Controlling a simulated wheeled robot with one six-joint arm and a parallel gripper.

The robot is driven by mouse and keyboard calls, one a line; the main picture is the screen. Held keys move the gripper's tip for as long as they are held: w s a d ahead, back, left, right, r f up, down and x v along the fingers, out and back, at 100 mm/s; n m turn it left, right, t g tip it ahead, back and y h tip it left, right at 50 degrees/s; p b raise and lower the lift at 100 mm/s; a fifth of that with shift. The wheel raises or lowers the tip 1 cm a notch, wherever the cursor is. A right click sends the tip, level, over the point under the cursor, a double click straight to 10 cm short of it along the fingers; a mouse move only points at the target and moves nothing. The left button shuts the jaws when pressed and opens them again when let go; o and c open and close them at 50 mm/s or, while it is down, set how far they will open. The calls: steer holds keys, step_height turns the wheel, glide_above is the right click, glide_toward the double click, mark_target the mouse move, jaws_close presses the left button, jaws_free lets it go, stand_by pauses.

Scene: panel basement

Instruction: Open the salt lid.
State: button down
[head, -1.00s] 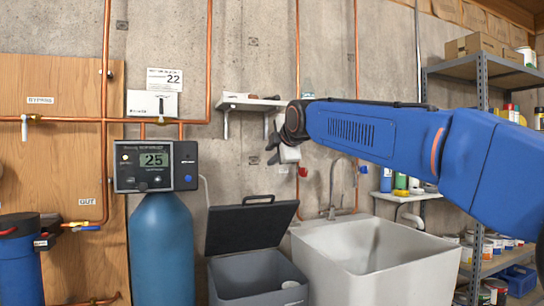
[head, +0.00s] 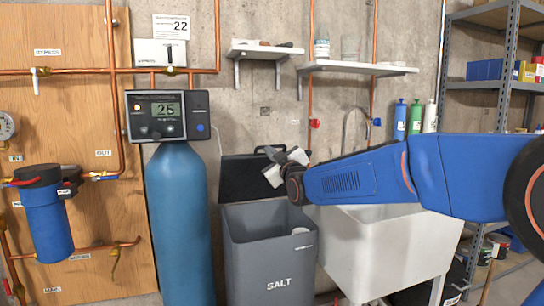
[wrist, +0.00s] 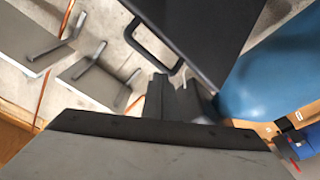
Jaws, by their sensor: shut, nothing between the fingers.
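The grey salt bin (head: 268,262), marked SALT, stands on the floor. Its dark lid (head: 238,182) is swung up and stands nearly upright at the back, so the bin's inside shows. In the wrist view the lid (wrist: 215,30) is a dark panel with a black loop handle (wrist: 141,37) at its edge. My gripper (head: 270,155) is at the lid's upper right edge, above the bin. The wrist view shows its fingers (wrist: 172,98) together and empty, close to the handle. I cannot tell whether they touch the lid.
A blue tank (head: 178,225) with a display head stands left of the bin. A white sink (head: 385,245) is close on the right, below my arm. Wall shelves (head: 358,69) and copper pipes are behind. A metal rack (head: 500,90) stands at the right.

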steer(key=s+d+f+m+t, duration=0.4)
steer(key=s+f+m, duration=0.3)
steer(key=s+f, duration=0.15)
steer(key=x, duration=1.4)
steer(key=shift+w+d+m, duration=0.15)
steer(key=shift+w+m, duration=0.1)
steer(key=shift+m, duration=0.05)
